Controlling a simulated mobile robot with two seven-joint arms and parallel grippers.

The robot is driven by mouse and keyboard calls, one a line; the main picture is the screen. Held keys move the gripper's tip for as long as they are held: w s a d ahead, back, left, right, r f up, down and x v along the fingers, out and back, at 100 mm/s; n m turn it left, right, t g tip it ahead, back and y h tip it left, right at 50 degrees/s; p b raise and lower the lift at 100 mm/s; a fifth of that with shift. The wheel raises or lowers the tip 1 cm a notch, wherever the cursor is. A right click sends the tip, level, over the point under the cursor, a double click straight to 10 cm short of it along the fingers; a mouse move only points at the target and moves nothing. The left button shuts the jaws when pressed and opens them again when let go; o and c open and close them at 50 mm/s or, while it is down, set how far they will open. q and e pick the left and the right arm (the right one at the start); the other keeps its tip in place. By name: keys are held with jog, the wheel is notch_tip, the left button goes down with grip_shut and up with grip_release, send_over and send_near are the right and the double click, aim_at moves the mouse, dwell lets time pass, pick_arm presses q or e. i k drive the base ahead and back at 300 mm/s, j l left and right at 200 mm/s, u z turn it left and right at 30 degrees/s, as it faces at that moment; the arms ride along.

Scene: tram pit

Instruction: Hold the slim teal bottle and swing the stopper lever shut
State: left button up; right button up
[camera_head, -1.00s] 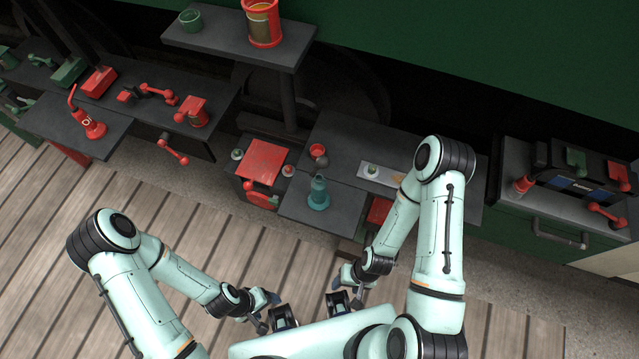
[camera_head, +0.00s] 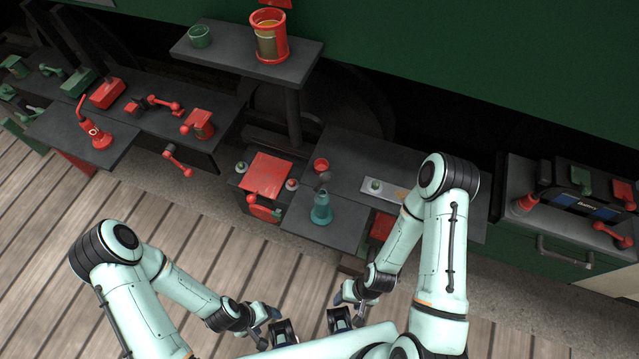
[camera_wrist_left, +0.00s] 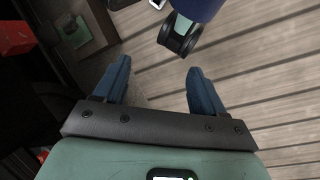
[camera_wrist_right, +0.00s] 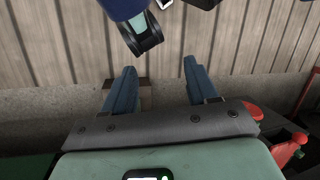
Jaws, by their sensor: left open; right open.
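The slim teal bottle (camera_head: 321,210) stands upright on the front dark shelf, near the middle of the head view. A dark grey piece (camera_head: 324,178) shows at its top; it may be the stopper lever, but its position is too small to tell. My left gripper (camera_head: 270,313) is open and empty, low over the wooden floor, in front of and left of the bottle. My right gripper (camera_head: 341,297) is open and empty, also below the shelf, nearer the bottle. Neither touches the bottle. Both wrist views show empty spread fingers (camera_wrist_left: 158,75) (camera_wrist_right: 160,70).
A red-topped box (camera_head: 267,176) with red handle stands left of the bottle. A red cup (camera_head: 321,165) and a light plate (camera_head: 384,189) lie behind it. A raised shelf (camera_head: 225,48) carries a red can (camera_head: 269,38) and green cup (camera_head: 200,37). Open wooden floor (camera_head: 215,265) lies in front.

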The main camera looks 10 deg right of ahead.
aim_at(326, 177)
jog(key=k+l+z, duration=0.1)
jog(key=k+z, duration=0.15)
jog(key=k, duration=0.4)
jog(key=z, duration=1.7)
jog(key=k+j+z, duration=0.2)
jog(key=j, duration=0.25)
jog(key=j+z, duration=0.2)
jog(key=j, duration=0.3)
jog(key=k+j, duration=0.1)
jog(key=j, duration=0.3)
jog(key=k+j, duration=0.15)
jog(key=j, duration=0.2)
jog(key=k+j, duration=0.1)
jog(key=j, duration=0.3)
jog(key=k+j, duration=0.1)
jog(key=j, duration=0.25)
